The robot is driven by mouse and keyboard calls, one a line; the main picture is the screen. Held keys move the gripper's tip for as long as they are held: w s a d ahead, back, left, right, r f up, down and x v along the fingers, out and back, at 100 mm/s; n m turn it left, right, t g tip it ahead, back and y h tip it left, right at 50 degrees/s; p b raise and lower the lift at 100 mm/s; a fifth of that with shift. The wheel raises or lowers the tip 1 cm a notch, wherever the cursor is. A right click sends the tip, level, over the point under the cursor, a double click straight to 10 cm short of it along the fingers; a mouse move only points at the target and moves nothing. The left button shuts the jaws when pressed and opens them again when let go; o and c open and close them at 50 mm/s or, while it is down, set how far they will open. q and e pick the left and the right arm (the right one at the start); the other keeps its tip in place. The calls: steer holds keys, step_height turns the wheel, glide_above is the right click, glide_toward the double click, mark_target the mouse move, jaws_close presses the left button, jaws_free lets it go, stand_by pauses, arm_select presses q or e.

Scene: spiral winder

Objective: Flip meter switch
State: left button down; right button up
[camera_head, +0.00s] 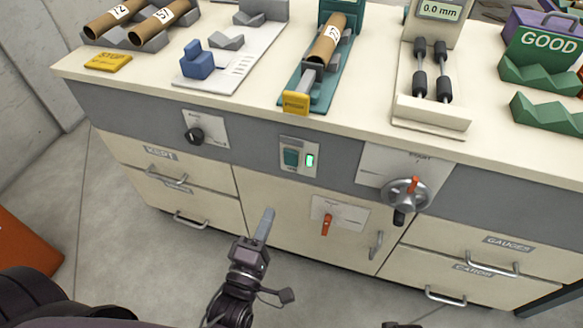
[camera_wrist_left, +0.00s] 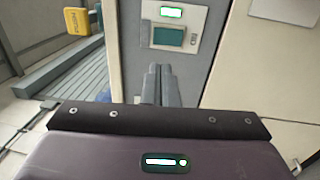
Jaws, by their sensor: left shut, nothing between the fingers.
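A teal rocker switch (camera_head: 291,158) sits in a light plate on the front of the bench, with a lit green lamp (camera_head: 309,160) beside it. In the left wrist view the teal switch (camera_wrist_left: 168,36) is at the top centre, with the lamp (camera_wrist_left: 172,12) above it in the picture. My left gripper (camera_head: 268,212) is shut and empty, in front of the cabinet and below the switch in the head view. Its fingertips (camera_wrist_left: 160,66) point toward the switch plate and appear just short of it; I cannot tell the exact gap.
A black knob (camera_head: 195,135) is left of the switch. Drawer handles (camera_head: 376,245) stick out. A yellow tag (camera_head: 295,102) is above, at the bench edge.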

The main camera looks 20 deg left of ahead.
mark_target(292, 157)
arm_select(q)
steer(key=w, duration=0.4)
steer(key=w+r, duration=0.1)
steer(key=w, duration=0.8)
steer(key=shift+w+d+r, duration=0.1)
steer(key=shift+d+r, duration=0.1)
steer(key=shift+r, duration=0.05)
steer(key=shift+w, duration=0.4)
arm_select(e)
steer(key=shift+w+a+r, duration=0.15)
steer(key=shift+w+r, duration=0.1)
steer(key=shift+r, duration=0.3)
steer(key=shift+s, duration=0.1)
